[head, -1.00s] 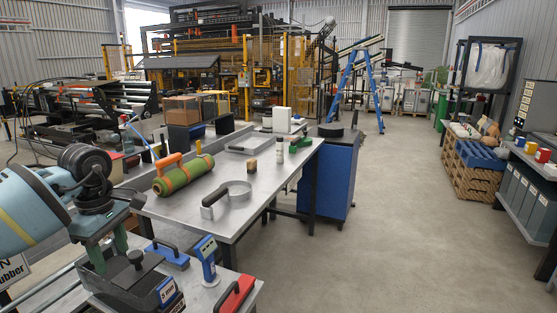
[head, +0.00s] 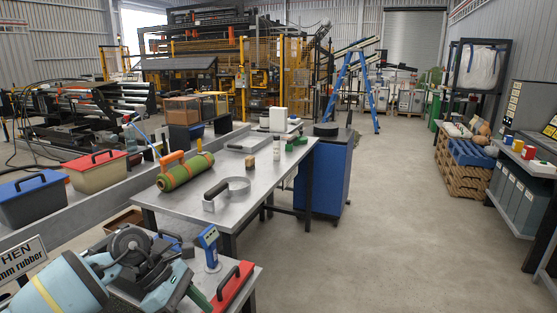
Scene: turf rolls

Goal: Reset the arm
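My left arm comes in at the lower left, low over the near bench. Its pale blue links and dark round joint cover part of that bench. My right gripper is not in view. A green roll with orange bands and an orange handle (head: 185,172) lies on the metal table (head: 184,204).
A red tool with a black handle (head: 233,287) and a blue handheld device (head: 208,243) are on the near bench close to my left arm. The floor at right (head: 390,220) is clear.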

